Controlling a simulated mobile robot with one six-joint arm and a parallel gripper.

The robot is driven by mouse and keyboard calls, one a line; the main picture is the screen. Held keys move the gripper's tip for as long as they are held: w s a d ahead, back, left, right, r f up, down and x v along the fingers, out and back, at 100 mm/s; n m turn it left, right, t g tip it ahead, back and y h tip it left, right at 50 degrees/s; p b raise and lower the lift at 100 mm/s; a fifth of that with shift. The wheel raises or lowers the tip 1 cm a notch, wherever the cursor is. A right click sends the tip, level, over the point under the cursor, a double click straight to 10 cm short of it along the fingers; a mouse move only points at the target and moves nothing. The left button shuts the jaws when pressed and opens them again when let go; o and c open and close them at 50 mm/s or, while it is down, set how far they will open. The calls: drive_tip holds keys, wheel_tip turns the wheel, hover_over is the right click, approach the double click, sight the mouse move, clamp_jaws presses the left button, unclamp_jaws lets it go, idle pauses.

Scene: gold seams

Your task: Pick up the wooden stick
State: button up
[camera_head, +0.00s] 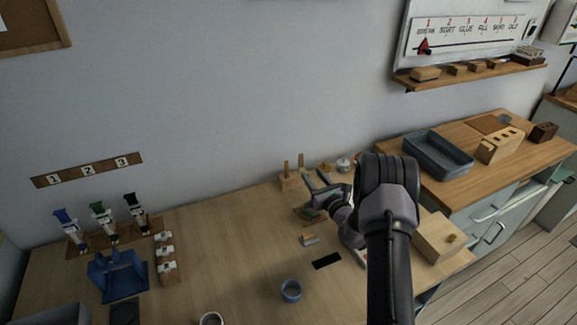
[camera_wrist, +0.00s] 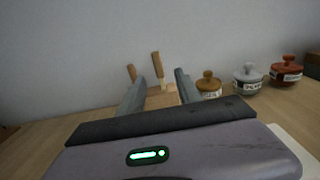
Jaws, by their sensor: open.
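Two wooden sticks stand upright in a wooden block (camera_head: 290,183) near the wall. In the head view I see the left stick (camera_head: 286,168) and the right stick (camera_head: 301,160). In the wrist view the shorter left stick (camera_wrist: 131,73) and the taller right stick (camera_wrist: 157,66) show beyond my fingers, with the block (camera_wrist: 160,98) below. I cannot tell which stick is meant. My gripper (camera_head: 309,193) is open and empty, to the right of the block in the head view. In the wrist view its fingers (camera_wrist: 162,77) point toward the sticks, apart from them.
Lidded jars stand right of the sticks: tan (camera_wrist: 208,84), grey (camera_wrist: 248,78) and red (camera_wrist: 286,72). A blue cup (camera_head: 291,291) and a black pad (camera_head: 326,261) lie nearer. A blue stand (camera_head: 117,272) is at left. The bench middle (camera_head: 220,240) is clear.

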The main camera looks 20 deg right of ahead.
sight(303, 162)
drive_tip(key=w+b, duration=0.2)
drive_tip(key=w, duration=0.5)
drive_tip(key=shift+a+f, duration=0.1)
drive_tip(key=shift+a, duration=0.05)
drive_tip(key=w+b, duration=0.1)
drive_tip(key=w, duration=0.1)
drive_tip(key=w+b, duration=0.1)
drive_tip(key=w, duration=0.2)
drive_tip(key=shift+w+a+f+b, duration=0.1)
drive_tip(key=shift+a+b, duration=0.1)
drive_tip(key=shift+b, duration=0.2)
drive_tip(key=shift+w, duration=0.1)
clamp_jaws()
